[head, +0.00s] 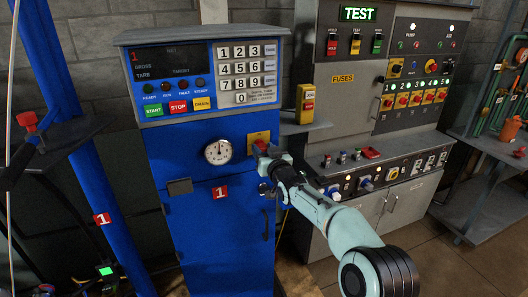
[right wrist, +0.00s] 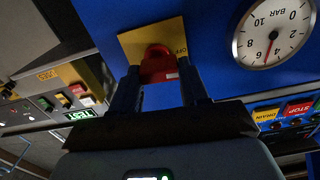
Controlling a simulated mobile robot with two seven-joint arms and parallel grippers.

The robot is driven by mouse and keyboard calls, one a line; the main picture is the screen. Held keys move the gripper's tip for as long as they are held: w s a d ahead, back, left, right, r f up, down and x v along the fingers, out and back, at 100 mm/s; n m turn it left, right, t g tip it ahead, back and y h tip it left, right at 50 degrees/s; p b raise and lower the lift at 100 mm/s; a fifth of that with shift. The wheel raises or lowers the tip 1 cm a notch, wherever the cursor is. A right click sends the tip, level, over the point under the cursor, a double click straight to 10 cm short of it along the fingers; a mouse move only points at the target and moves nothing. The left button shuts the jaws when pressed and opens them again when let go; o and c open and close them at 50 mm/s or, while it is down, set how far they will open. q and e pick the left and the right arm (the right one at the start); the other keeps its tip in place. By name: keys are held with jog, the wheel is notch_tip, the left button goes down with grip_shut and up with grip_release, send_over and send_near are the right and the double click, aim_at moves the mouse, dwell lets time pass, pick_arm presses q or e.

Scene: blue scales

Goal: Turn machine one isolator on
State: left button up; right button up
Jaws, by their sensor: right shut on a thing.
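The blue machine (head: 215,160) with number 1 labels stands in the middle of the head view. Its isolator is a red knob (right wrist: 158,64) on a yellow plate (right wrist: 135,42); the plate also shows in the head view (head: 258,137). The word OFF is readable on the plate in the right wrist view. My right gripper (head: 264,148) is at the isolator, its two fingers on either side of the red knob, shut on it. It hides part of the knob in the head view. My left gripper is not in view.
A round pressure gauge (head: 218,151) sits left of the isolator. A keypad (head: 240,72) and START, STOP and DRAIN buttons (head: 178,107) are above. A grey test panel (head: 345,100) with switches and a yellow box (head: 305,103) stands to the right.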

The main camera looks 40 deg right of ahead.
jog(key=m+b, duration=0.2)
jog(key=m, duration=0.3)
jog(key=shift+s+d, duration=0.1)
jog(key=shift+d, duration=0.05)
jog(key=m+b, duration=0.2)
jog(key=m, duration=0.1)
jog(key=shift+d+m, duration=0.1)
jog(key=shift+m, duration=0.2)
jog(key=m+b, duration=0.3)
jog(key=m, duration=0.1)
jog(key=shift+m, duration=0.3)
pick_arm(q)
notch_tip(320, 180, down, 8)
jog(key=b, duration=0.1)
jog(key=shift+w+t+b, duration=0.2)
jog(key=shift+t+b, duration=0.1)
jog(key=shift+b, duration=0.1)
pick_arm(e)
jog(key=shift+d+r+m, duration=0.1)
jog(key=shift+m, duration=1.8)
jog(key=o, duration=1.1)
jog(key=shift+c, duration=0.2)
